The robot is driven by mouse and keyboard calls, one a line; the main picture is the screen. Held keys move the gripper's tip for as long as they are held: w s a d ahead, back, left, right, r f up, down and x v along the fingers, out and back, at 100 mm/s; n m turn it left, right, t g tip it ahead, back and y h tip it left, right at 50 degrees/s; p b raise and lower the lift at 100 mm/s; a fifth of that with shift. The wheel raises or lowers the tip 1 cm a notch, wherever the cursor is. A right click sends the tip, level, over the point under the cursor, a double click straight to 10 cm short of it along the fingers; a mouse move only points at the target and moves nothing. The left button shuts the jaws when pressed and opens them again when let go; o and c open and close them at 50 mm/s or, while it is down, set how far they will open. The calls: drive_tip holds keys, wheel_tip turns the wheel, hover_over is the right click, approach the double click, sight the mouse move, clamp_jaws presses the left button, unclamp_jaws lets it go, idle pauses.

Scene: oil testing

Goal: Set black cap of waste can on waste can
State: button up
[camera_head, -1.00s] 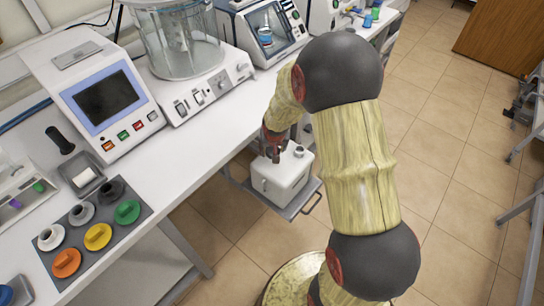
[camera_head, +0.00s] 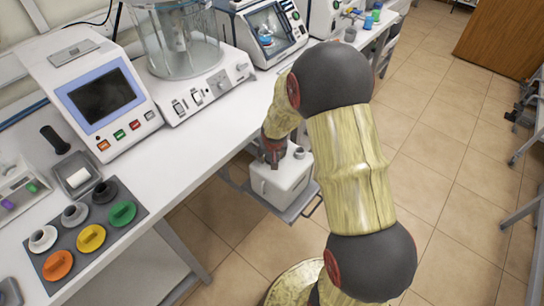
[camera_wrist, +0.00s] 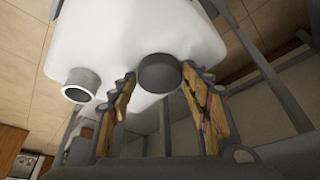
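The white waste can (camera_head: 283,182) sits on a low grey shelf beside the bench. My gripper (camera_head: 272,160) points down at its top. In the wrist view, the waste can (camera_wrist: 120,40) fills the upper middle, with an open round spout (camera_wrist: 80,84) at its left. The black cap (camera_wrist: 160,73) is between the two fingertips of my gripper (camera_wrist: 160,78), which appear closed on its sides. The cap is in front of or against the can's top. Whether it is seated on its opening is hidden.
A dark mat (camera_head: 75,220) with several coloured caps lies on the bench, near an instrument with a screen (camera_head: 102,100). The bench edge is close to my arm on the left. Tiled floor (camera_head: 440,170) is open to the right.

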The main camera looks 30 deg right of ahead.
drive_tip(key=o, duration=0.4)
drive_tip(key=shift+s+f, duration=0.15)
drive_tip(key=shift+c, duration=0.2)
drive_tip(key=shift+r+p, duration=0.3)
drive_tip(key=s+a+r+n+p, duration=0.1)
drive_tip(key=s+a+r+p, duration=0.25)
drive_tip(key=r, duration=0.75)
drive_tip(key=s+a+r+p, duration=0.2)
drive_tip(key=s+r, duration=0.2)
drive_tip(key=r, duration=0.7)
drive_tip(key=s+a+r+n, duration=0.1)
drive_tip(key=s+a+r, duration=0.2)
drive_tip(key=s+r, duration=0.2)
drive_tip(key=s+a+r+n+t+y, duration=0.1)
drive_tip(key=s+a+r, duration=0.3)
drive_tip(key=s, duration=0.4)
drive_tip(key=s+a+r+n+y, duration=0.1)
drive_tip(key=s+a+r+n, duration=0.1)
drive_tip(key=s+r, duration=0.3)
drive_tip(key=shift+s+a+r, duration=0.3)
drive_tip(key=shift+s+a, duration=0.5)
drive_tip(key=shift+s, duration=0.25)
